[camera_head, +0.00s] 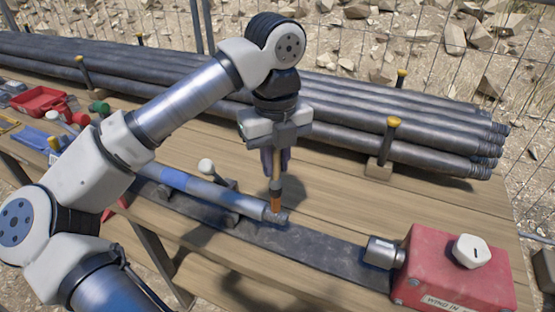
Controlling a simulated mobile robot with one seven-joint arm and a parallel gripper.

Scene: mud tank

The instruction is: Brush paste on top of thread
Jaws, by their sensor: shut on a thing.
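My gripper (275,158) points straight down over the middle of the bench, shut on the wooden handle of a brush (276,192). The brush hangs upright, and its orange-brown lower end is at the right end of a grey pipe. That threaded end (277,216) of the pipe (205,190) is darker than the pipe's body. The brush looks to be at or just above the top of the thread; I cannot tell whether they touch. The pipe has a blue band and lies along a dark strip. No paste is clearly visible on the thread.
A red machine (455,270) with a white knob and a metal socket (383,252) stands right of the pipe end. Several dark pipes (350,110) lie behind, held by yellow-topped posts (391,135). A red tray (38,101) sits at left. The wooden bench (340,205) is clear between.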

